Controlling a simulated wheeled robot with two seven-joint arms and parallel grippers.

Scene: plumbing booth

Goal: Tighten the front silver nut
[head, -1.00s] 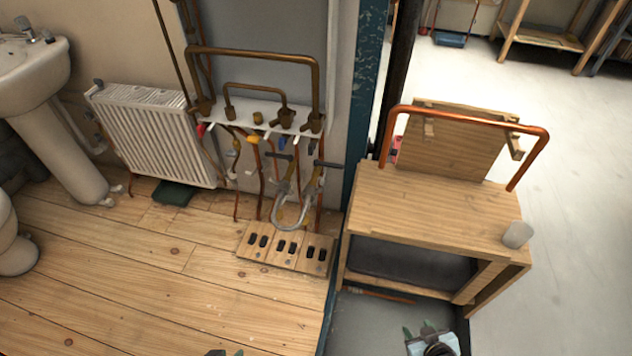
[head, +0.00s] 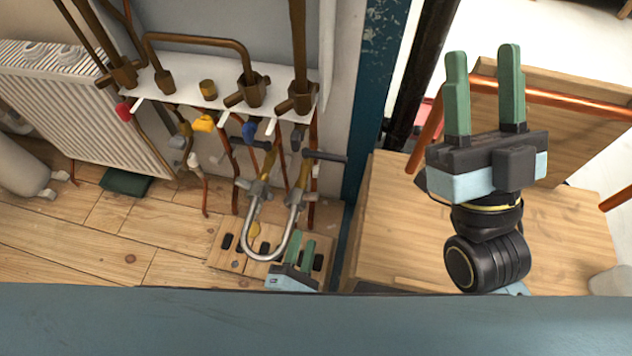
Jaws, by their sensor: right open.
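A silver U-shaped pipe (head: 272,250) hangs below the white manifold shelf. A silver nut fitting (head: 256,190) sits at its left upper end and another silver nut fitting (head: 296,198) at its right upper end. I cannot tell which is the front one. Each has a dark handle above it. My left gripper (head: 294,248) has green fingers, spread apart with nothing seen between them. It is low, by the bottom bend of the U pipe, below the nuts in the picture; contact cannot be told. My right gripper (head: 486,85) is open and empty, pointing up, well right of the nuts.
A wooden bench (head: 560,235) with a copper pipe (head: 550,99) stands at the right, behind my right gripper. A blue post (head: 375,95) stands between bench and pipework. Brass pipes (head: 205,42) rise from the manifold shelf (head: 180,95). A radiator (head: 90,110) stands left.

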